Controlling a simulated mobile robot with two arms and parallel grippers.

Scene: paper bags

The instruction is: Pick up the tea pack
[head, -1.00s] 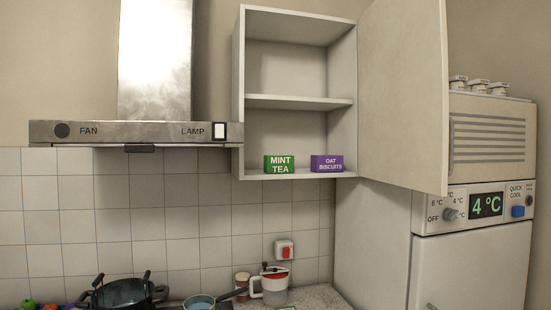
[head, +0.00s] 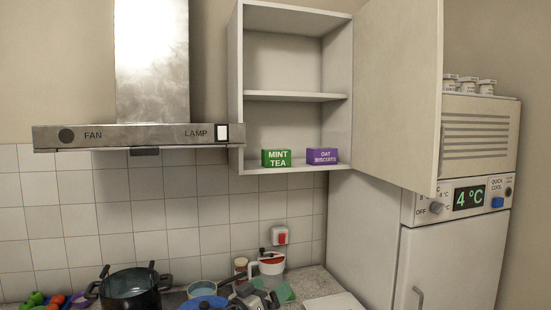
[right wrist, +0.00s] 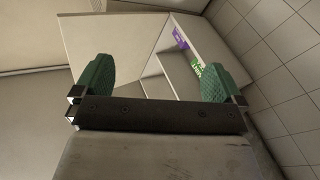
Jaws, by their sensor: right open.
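The tea pack is a green box (head: 276,158) labelled "MINT TEA", standing upright on the bottom shelf of the open wall cupboard (head: 297,97). In the right wrist view the tea pack (right wrist: 196,69) is a small green shape inside the cupboard, in the gap between the fingers but well beyond them. My right gripper (right wrist: 157,80) is open and empty, with its two green-padded fingers spread wide. My left gripper is not in view.
A purple oat biscuits box (head: 322,156) stands just right of the tea pack. The cupboard door (head: 400,90) is swung open on the right, beside the fridge (head: 455,220). The range hood (head: 135,136) is at the left. A black pot (head: 130,285) and a jug (head: 270,262) stand below.

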